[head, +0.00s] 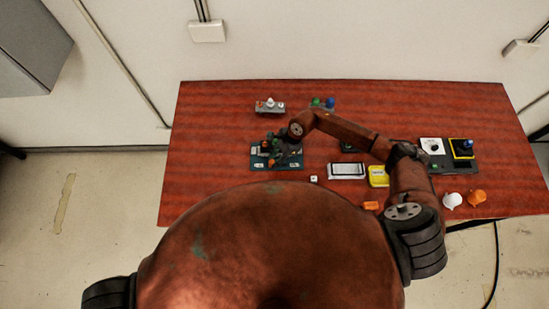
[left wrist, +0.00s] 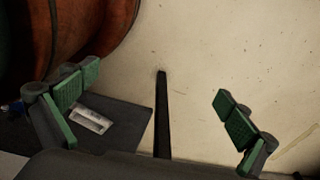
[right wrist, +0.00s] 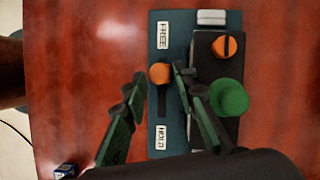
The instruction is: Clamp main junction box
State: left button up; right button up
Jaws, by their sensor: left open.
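The dark junction box (right wrist: 228,115) sits on a teal board (right wrist: 170,28) in the right wrist view, with an orange slotted knob and a green round knob on top. The board also shows left of centre on the table in the head view (head: 258,164). Beside the box, an orange slider knob (right wrist: 160,73) stands at the FREE end of a dark slot that runs toward the HOLD label (right wrist: 160,138). My right gripper (right wrist: 158,84) is open over the board, its fingertips on either side of the slider knob; contact cannot be told. My left gripper (left wrist: 157,88) is open and empty, away from the board.
A grey box (head: 270,107) and a green-and-blue-knobbed unit stand behind. To the right are a white-and-black panel (head: 346,171), a yellow box (head: 378,177), a black board (head: 460,165) and loose white and orange pieces. The table's left part is clear.

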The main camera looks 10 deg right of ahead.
jog(key=c, duration=0.3)
grip_shut()
pick_arm(q)
jog(key=shift+s+a+f, duration=0.1)
jog(key=shift+s+a, duration=0.05)
jog(key=shift+s, duration=0.8)
jog(key=shift+w, duration=0.15)
